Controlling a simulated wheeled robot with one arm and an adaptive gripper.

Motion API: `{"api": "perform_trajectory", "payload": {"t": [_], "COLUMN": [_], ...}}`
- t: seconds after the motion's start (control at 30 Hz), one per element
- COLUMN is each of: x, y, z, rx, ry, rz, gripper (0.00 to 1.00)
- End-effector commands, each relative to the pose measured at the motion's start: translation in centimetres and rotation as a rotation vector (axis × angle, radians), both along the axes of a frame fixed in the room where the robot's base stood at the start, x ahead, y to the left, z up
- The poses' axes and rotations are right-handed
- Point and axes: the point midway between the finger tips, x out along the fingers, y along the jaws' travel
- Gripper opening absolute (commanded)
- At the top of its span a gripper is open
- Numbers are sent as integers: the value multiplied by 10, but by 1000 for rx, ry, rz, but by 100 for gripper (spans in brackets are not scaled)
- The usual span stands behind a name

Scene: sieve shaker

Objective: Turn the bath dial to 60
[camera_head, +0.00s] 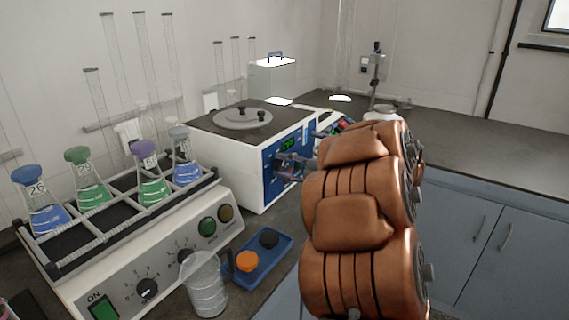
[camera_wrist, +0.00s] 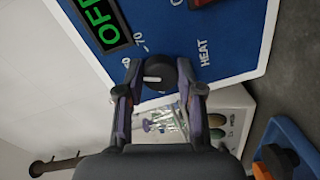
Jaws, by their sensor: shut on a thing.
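The bath (camera_head: 228,165) is a white box with a black top, a round grey lid and a blue front panel. Its dial (camera_wrist: 158,72) is a black knob with a pale pointer mark on the blue panel in the wrist view. Printed marks, one reading 70, and the word HEAT stand around it. A green display (camera_wrist: 100,18) beside it appears to read OFF. My gripper (camera_wrist: 158,80) is shut on the dial, one finger on each side. In the head view my gripper (camera_head: 291,167) is at the bath's front panel, and the dial is hidden behind it.
A shaker (camera_head: 150,265) with several stoppered flasks stands at the left. A glass beaker (camera_head: 203,285) and a blue tray (camera_head: 277,262) with an orange and a black piece lie in front of the bath. The counter (camera_head: 480,155) at the right is clear.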

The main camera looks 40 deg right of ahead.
Motion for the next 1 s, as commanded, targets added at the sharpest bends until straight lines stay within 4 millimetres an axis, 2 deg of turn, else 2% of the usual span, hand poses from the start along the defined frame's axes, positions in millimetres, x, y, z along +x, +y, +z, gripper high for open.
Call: {"api": "perform_trajectory", "payload": {"t": [0.3,0.33,0.57,1.0], "x": [0,0,0,-6], "y": [-1,-1,0,-4], "z": [1,1,0,0], "rx": [1,1,0,-1], "ry": [-2,-2,-2,1], "rz": [-2,-2,-2,-4], "gripper": [2,39,62,62]}}
